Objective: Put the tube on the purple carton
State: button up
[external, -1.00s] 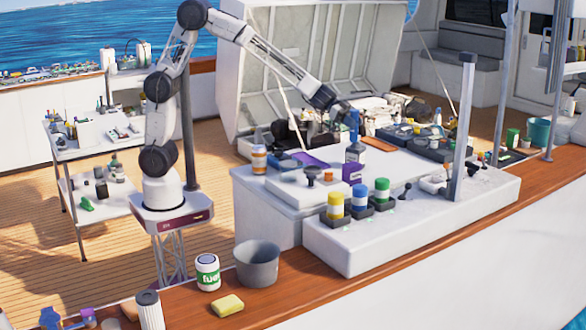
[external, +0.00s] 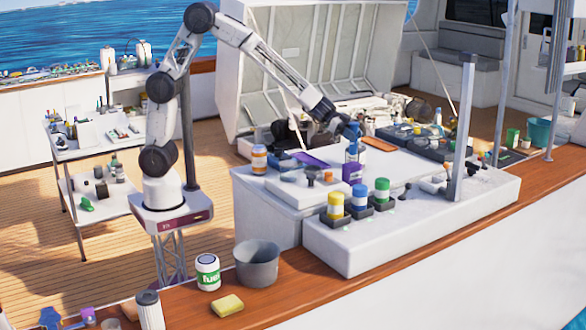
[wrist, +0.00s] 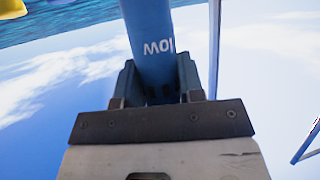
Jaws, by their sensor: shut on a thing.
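My gripper (wrist: 160,90) is shut on the blue tube (wrist: 155,45), which bears upside-down white lettering in the wrist view. In the external view my gripper (external: 351,132) is above the engine hatch, and the blue tube (external: 351,153) hangs below it. The purple carton (external: 352,173) stands on the white hatch top directly below the tube in the picture. The tube's lower end appears at or just above the carton's top; I cannot tell whether they touch. The carton cannot be made out in the wrist view.
An orange-and-white jar (external: 259,159) and a flat purple item (external: 309,159) are to the left on the hatch. Yellow (external: 335,205), blue (external: 360,195) and green (external: 382,190) capped containers stand in front. A white post (external: 462,130) rises at the right.

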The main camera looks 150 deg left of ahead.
aim_at(353, 144)
jog(key=shift+f, duration=0.1)
jog(key=shift+f, duration=1.95)
jog(key=shift+f, duration=0.15)
jog(key=o, duration=1)
jog(key=shift+o, duration=0.2)
jog(key=shift+v, duration=3.8)
jog(key=shift+w+d, duration=0.1)
